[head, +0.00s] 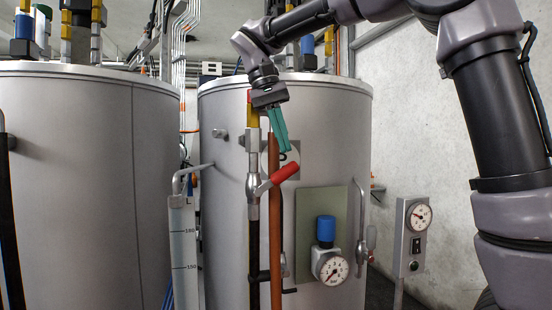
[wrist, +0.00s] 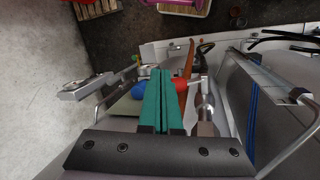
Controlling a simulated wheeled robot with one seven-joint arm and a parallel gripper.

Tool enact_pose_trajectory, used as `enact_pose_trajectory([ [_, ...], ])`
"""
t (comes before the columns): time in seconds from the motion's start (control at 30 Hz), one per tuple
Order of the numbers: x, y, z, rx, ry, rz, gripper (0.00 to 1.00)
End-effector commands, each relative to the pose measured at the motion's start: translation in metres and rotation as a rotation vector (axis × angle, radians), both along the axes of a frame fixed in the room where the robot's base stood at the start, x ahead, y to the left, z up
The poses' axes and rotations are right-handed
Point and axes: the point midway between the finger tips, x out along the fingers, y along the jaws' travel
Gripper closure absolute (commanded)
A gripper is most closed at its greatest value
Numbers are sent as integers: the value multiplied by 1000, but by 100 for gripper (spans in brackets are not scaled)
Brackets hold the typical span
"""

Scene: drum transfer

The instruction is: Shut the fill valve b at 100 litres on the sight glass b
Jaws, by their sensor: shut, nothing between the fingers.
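The red-handled lever of the fill valve (head: 280,177) sits on a vertical pipe in front of the right drum. It slants up to the right from the valve body. In the wrist view the red lever (wrist: 181,86) is partly hidden behind my fingers. My gripper (head: 283,150) has teal fingers, shut and empty, pointing down just above the lever, apart from it in the head view. The same fingers show in the wrist view (wrist: 160,72). The sight glass (head: 183,255) stands left of the valve, with marks 180 and 150 readable; I cannot make out a liquid level.
The right drum (head: 330,120) stands behind the valve, the left drum (head: 70,180) beside it. A brown pipe (head: 274,220) runs close to the valve. A gauge (head: 332,268) with a blue cap (head: 325,230) and a grey control box (head: 412,235) are at right.

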Motion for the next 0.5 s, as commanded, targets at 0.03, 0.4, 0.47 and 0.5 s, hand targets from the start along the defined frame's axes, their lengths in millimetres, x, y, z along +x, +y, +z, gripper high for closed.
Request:
enact_pose_trajectory([
  [0.03, -3, 19, 13, -50, -55, 97, 100],
  [0.4, -16, 78, 73, -225, -287, 373, 100],
  [0.47, -15, 77, 71, -230, -291, 377, 100],
  [0.5, -14, 75, 69, -231, -292, 377, 100],
])
